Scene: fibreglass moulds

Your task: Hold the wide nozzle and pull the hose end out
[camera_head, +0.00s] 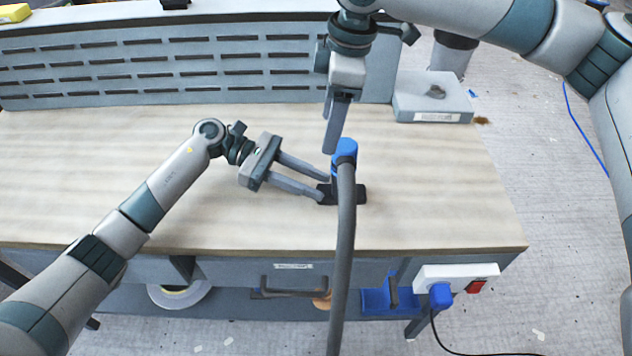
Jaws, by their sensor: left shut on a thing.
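The black wide nozzle (356,195) lies on the workbench near its front right part. The blue hose end (345,150) stands above the nozzle, and the grey hose (344,250) runs from it down over the bench's front edge. Whether the hose end is still seated in the nozzle is hidden by the hose. My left gripper (326,187) reaches in from the left and is shut on the nozzle. My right gripper (331,150) points down from above, its fingertips just left of the blue hose end. Its fingers overlap in this view, so its opening does not show.
A slotted grey panel (200,62) stands along the bench's back. A grey box (432,98) sits at the back right. A power strip (455,277) with a blue plug is on the front right edge. The wooden top (90,170) is clear to the left.

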